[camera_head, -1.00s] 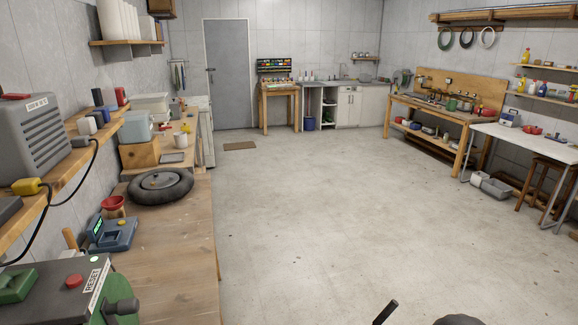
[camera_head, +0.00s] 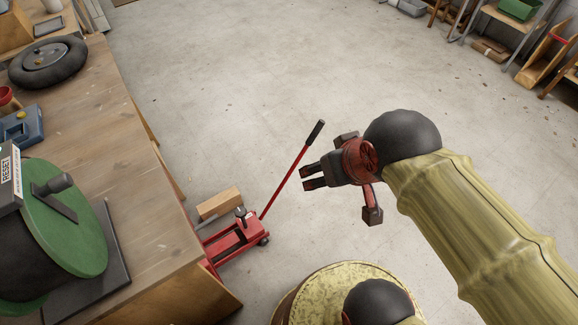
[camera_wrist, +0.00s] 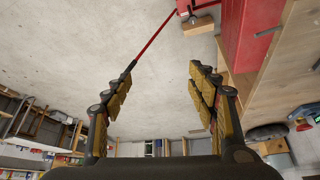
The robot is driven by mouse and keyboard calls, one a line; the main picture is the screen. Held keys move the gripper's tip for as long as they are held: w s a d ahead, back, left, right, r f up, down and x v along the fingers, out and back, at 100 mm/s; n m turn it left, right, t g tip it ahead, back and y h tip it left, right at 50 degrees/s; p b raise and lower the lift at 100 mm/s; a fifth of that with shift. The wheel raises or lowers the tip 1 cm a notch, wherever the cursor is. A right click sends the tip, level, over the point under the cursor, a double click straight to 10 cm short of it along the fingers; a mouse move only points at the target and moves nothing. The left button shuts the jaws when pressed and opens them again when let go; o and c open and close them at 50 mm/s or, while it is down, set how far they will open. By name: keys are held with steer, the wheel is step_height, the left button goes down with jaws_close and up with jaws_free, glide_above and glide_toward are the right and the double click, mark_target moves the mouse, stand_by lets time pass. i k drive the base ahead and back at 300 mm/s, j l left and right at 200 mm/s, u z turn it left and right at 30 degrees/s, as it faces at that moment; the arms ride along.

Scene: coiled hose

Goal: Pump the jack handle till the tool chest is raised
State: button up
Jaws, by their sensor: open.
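The red floor jack (camera_head: 232,242) sits on the floor at the bench's edge, its far end hidden by the bench. Its thin red handle (camera_head: 290,172) slants up to a black grip (camera_head: 315,132). My gripper (camera_head: 304,178) is open and empty, its fingers pointing left toward the handle. In the head view the fingertips lie just right of the handle's middle; I cannot tell the depth gap. In the wrist view the handle (camera_wrist: 153,41) shows beyond my gripper (camera_wrist: 158,72). A large red box-like body (camera_wrist: 250,35) there may be the tool chest.
A wooden block (camera_head: 219,203) lies beside the jack. The wooden workbench (camera_head: 140,190) fills the left, with a green-faced crank machine (camera_head: 68,215) on it. A round yellowish top (camera_head: 300,300) stands at the bottom. Bare floor (camera_head: 240,70) is open beyond the handle.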

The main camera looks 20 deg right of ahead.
mark_target(320, 124)
steer(key=i+l+u, duration=0.2)
steer(key=l, duration=0.4)
steer(key=l+u, duration=0.2)
steer(key=l, duration=0.4)
steer(key=u, duration=1.65)
steer(key=z, duration=1.2)
steer(key=i+z, duration=0.4)
steer(key=i, duration=0.15)
